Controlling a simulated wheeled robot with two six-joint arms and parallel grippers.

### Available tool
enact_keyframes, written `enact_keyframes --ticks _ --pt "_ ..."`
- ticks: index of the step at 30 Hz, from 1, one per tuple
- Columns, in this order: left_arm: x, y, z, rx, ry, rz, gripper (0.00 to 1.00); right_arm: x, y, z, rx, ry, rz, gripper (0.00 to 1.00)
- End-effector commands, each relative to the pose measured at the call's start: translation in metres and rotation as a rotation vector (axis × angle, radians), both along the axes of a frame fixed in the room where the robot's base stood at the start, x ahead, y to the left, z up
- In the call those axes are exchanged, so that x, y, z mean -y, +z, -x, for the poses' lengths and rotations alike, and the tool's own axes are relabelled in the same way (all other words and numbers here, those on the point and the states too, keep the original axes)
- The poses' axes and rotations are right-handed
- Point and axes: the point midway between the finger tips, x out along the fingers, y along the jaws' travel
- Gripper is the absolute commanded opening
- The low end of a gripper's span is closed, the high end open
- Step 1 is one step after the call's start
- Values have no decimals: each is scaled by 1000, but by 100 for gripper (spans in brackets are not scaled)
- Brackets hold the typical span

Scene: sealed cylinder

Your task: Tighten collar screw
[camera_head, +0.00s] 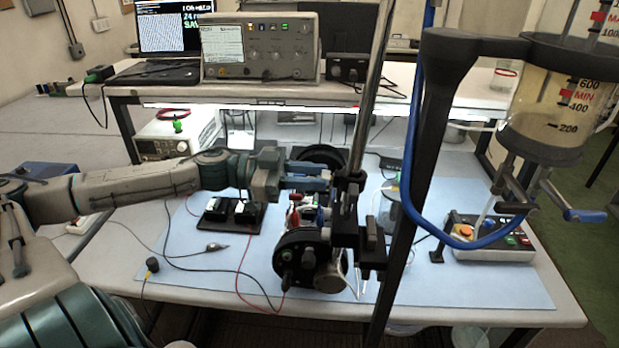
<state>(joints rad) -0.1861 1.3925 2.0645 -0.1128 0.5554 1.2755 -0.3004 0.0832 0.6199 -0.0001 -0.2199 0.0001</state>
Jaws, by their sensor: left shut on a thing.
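A metal rod (370,85) rises at a tilt through the middle of the view. A black collar (347,190) sits around it, with further black clamp parts (372,240) lower down. My left gripper (326,178), with blue fingers, reaches in from the left. Its fingertips are shut at the collar's left side, where the collar screw appears to be; the fingers hide the screw. A clear cylinder (553,112) with a printed scale and yellowish liquid hangs at upper right on a black bracket. My right gripper is not in view.
A black round motor-like unit (300,258) stands under the rod on the blue mat (205,290). A blue hose (411,160) loops to the right. A control box (488,238) is at right. Wires cross the mat's left side. Instruments (260,45) fill the shelf.

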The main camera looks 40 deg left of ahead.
Motion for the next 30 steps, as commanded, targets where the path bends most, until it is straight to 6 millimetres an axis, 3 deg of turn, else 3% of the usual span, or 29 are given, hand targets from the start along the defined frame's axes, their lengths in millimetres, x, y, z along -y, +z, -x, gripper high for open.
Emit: enact_keyframes --ticks 30 --pt "0 1 -1 826 -84 -502 2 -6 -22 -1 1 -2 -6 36"
